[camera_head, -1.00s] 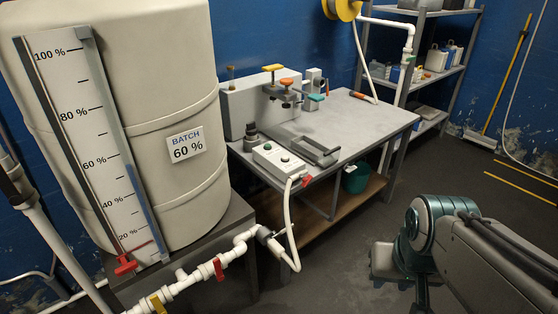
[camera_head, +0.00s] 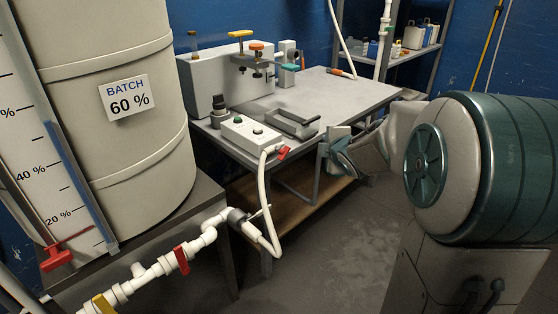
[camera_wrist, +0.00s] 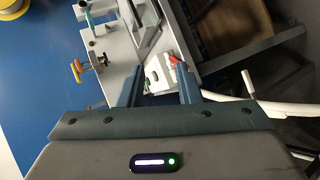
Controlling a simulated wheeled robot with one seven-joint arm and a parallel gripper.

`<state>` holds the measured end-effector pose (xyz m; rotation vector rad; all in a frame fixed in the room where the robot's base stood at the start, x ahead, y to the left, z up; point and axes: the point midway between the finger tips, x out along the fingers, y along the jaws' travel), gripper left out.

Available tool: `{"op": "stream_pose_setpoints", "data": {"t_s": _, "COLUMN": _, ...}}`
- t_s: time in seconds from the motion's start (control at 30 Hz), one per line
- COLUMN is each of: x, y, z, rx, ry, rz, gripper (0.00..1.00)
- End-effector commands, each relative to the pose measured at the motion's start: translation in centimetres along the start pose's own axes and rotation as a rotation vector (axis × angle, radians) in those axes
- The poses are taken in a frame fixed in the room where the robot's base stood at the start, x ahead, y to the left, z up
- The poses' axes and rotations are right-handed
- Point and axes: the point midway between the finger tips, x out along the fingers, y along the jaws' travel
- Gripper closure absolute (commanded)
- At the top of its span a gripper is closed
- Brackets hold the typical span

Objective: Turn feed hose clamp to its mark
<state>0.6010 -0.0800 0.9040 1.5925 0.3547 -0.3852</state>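In the head view, a white feed hose (camera_head: 264,195) curves down from the control box to the white pipe. A dark grey collar (camera_head: 237,216), which looks like the hose clamp, sits where hose and pipe meet, with a thin pale lever (camera_head: 259,211) sticking out. My gripper (camera_head: 333,152) is by the table's front edge, right of the hose and apart from the clamp. In the wrist view my gripper (camera_wrist: 158,82) has its two blue fingers apart with nothing held. A pale lever-like piece (camera_wrist: 248,84) shows right of the fingers. The clamp's mark cannot be made out.
The control box (camera_head: 248,135) with a red handle (camera_head: 283,153) stands at the table's front edge. Red valve (camera_head: 181,260) and yellow valve (camera_head: 103,304) sit on the pipe. The batch tank (camera_head: 120,150) stands left. Open floor lies before the table.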

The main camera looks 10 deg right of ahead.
Motion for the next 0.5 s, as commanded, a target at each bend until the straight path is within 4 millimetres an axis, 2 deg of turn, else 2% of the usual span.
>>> {"op": "stream_pose_setpoints", "data": {"t_s": 0.03, "x": 3.0, "y": -2.3, "z": 0.5, "rx": -0.099, "ry": 0.054, "rz": 0.044, "gripper": 0.69}}
{"op": "stream_pose_setpoints", "data": {"t_s": 0.1, "x": 5.7, "y": -3.3, "z": 0.5, "rx": -0.256, "ry": 0.139, "rz": 0.125, "gripper": 0.69}}
{"op": "stream_pose_setpoints", "data": {"t_s": 0.2, "x": 8.5, "y": -5.0, "z": 0.4, "rx": -0.454, "ry": 0.253, "rz": 0.254, "gripper": 0.69}}
{"op": "stream_pose_setpoints", "data": {"t_s": 0.3, "x": 10.2, "y": -6.8, "z": 0.5, "rx": -0.61, "ry": 0.344, "rz": 0.382, "gripper": 0.69}}
{"op": "stream_pose_setpoints", "data": {"t_s": 0.5, "x": 11.1, "y": -9.1, "z": 0.7, "rx": -0.787, "ry": 0.449, "rz": 0.579, "gripper": 0.69}}
